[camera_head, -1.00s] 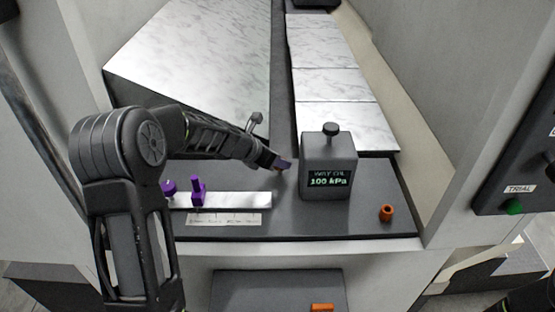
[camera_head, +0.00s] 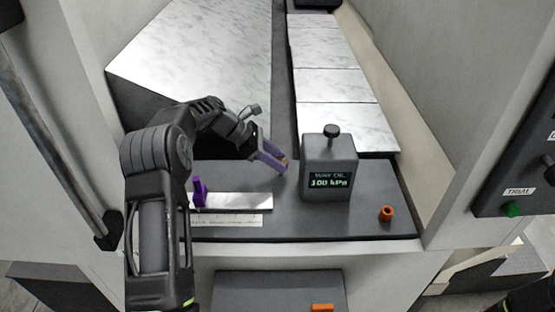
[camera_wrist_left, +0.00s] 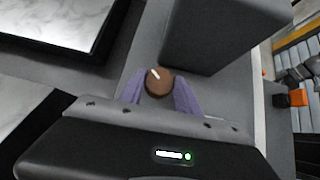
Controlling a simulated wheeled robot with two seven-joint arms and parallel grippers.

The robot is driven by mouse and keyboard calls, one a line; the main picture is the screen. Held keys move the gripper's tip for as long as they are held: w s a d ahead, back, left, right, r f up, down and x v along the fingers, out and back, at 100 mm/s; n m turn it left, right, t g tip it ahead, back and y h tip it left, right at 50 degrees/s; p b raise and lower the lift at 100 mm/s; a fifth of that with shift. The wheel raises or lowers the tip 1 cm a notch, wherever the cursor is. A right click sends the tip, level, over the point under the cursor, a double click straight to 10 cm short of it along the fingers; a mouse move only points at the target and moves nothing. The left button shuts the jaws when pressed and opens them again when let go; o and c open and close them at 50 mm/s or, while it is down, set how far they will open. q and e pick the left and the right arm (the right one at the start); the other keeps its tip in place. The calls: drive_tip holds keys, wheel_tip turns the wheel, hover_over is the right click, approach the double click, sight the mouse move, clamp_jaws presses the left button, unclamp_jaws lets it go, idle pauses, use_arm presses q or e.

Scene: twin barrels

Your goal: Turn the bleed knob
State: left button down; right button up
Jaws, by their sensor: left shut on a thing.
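A grey box (camera_head: 329,170) with a display reading 100 kPa and a dark knob (camera_head: 331,133) on top stands upright on the dark plate. My left gripper (camera_head: 279,163) is just left of this box, with its purple fingers low near the plate. In the left wrist view, the fingers (camera_wrist_left: 158,84) are shut around a round brown knob (camera_wrist_left: 158,82) with a white mark on its top. The knob is beside the grey box (camera_wrist_left: 215,40). In the head view it is mostly hidden by the fingers. My right gripper does not show.
A purple peg (camera_head: 199,192) stands on a silver strip (camera_head: 235,202) at the plate's left. An orange ring-like piece (camera_head: 386,213) stands at the right. Marble-patterned slabs (camera_head: 345,128) rise behind. A panel with a green button (camera_head: 513,209) is at far right.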

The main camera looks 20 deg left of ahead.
use_arm(q)
drive_tip(key=shift+w+m+g+h, duration=0.1)
drive_tip(key=shift+m+g+h, duration=0.2)
drive_tip(key=shift+m+g, duration=0.55)
drive_tip(key=c, duration=0.9)
unclamp_jaws()
drive_tip(key=shift+o, duration=0.2)
drive_tip(key=shift+t, duration=0.35)
